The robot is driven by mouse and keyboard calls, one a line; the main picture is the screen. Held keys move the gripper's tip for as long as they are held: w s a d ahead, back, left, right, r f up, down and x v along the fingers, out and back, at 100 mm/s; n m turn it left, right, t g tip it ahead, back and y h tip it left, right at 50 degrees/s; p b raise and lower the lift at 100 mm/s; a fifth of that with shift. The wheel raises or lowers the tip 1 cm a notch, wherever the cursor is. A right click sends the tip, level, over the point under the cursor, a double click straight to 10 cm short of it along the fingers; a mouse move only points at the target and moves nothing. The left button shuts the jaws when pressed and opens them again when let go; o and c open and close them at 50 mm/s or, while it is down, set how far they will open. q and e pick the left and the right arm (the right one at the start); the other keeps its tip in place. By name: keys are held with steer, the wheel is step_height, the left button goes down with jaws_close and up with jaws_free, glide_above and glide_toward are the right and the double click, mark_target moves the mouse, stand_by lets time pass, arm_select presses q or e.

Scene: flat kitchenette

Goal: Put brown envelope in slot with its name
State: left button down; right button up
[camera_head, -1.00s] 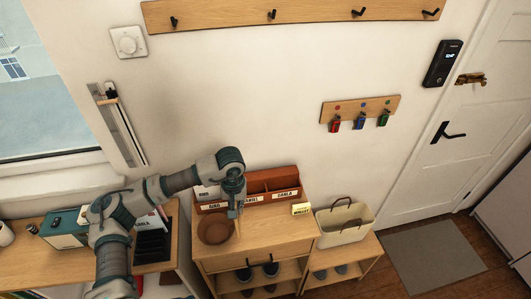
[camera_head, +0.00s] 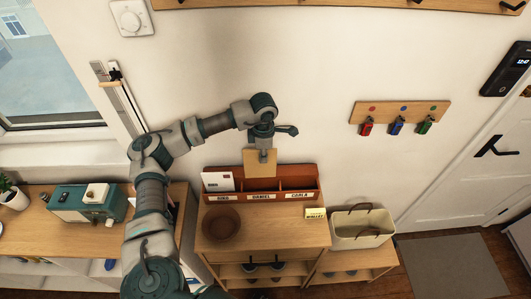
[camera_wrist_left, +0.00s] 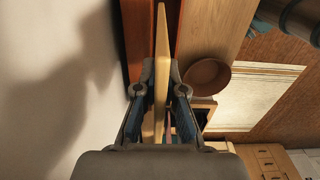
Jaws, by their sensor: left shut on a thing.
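My left gripper (camera_head: 264,152) is shut on the brown envelope (camera_head: 260,170) and holds it upright above the wooden letter rack (camera_head: 261,197). The envelope also shows edge-on between the fingers in the left wrist view (camera_wrist_left: 161,65). The rack has three slots side by side; the middle label reads DANIEL, the right one CARLA, and the left one is small, perhaps NINO. The envelope's lower edge is over the middle slot, near the back; I cannot tell whether it dips inside. No name is readable on it. A white envelope (camera_head: 217,183) stands in the left slot. My right gripper is not in view.
A brown bowl (camera_head: 221,223) sits on the cabinet in front of the rack. Key hooks (camera_head: 400,115) hang on the wall to the right.

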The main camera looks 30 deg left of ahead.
arm_select(q)
steer(key=b, duration=0.4)
glide_above(264, 176)
steer(key=f, duration=0.6)
steer(key=shift+w+a+f, duration=0.15)
steer(key=shift+w+f, duration=0.05)
steer(key=shift+f, duration=0.15)
steer(key=shift+f+b, duration=0.65)
steer(key=shift+f, duration=0.35)
steer(key=shift+a, duration=0.1)
steer(key=c, duration=1.3)
jaws_free()
steer(key=shift+o, duration=0.5)
steer(key=shift+r, duration=0.1)
step_height(264, 176, up, 12)
steer(key=shift+w+f, duration=0.1)
steer(key=shift+f, duration=0.05)
